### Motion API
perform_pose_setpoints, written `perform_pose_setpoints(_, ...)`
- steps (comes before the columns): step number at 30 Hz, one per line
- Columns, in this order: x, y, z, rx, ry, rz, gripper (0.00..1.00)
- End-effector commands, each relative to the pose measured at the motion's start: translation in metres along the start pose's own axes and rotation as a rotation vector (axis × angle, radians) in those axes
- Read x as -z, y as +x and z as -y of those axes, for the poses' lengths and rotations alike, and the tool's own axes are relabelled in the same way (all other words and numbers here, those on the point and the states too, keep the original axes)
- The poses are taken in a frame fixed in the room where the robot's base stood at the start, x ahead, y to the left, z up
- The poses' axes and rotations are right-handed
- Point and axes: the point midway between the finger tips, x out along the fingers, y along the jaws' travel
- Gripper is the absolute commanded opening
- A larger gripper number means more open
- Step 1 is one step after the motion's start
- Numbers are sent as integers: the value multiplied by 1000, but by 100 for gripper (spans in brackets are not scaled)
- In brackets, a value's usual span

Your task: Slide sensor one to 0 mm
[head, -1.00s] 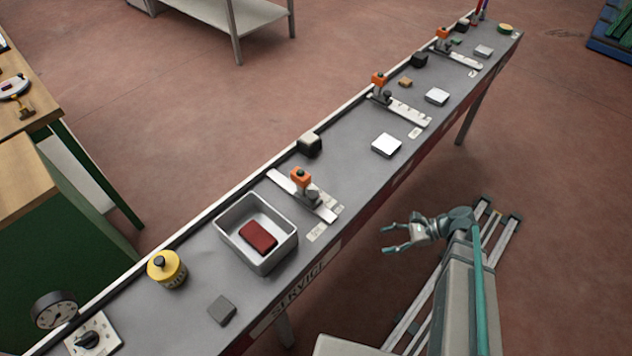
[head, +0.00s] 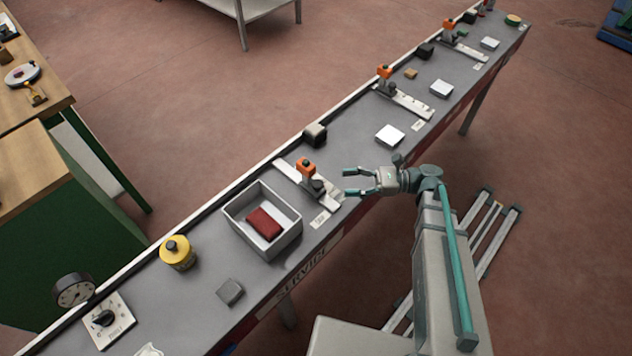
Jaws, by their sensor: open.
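Three orange-topped sliding sensors stand on pale scale rails along the long grey bench. The labels are too small to read, so I cannot tell by label which is sensor one. The nearest sensor (head: 306,167) sits around the middle of its rail (head: 290,171). The middle sensor (head: 384,73) and the far sensor (head: 449,25) sit toward the back ends of their rails. My gripper (head: 347,182) is open and empty. Its fingers point left toward the nearest sensor, just right of it near the bench's front edge, apart from it.
A grey tray (head: 229,212) with a red block (head: 263,224) stands left of the nearest rail. A yellow knobbed cylinder (head: 178,252) and a grey block (head: 230,292) are further left.

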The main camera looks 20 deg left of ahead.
Motion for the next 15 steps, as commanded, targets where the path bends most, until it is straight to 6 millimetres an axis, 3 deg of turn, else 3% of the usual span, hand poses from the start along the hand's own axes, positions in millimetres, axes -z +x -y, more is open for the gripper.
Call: perform_pose_setpoints(15, -2, 81, 0, -1, 2, -1, 58)
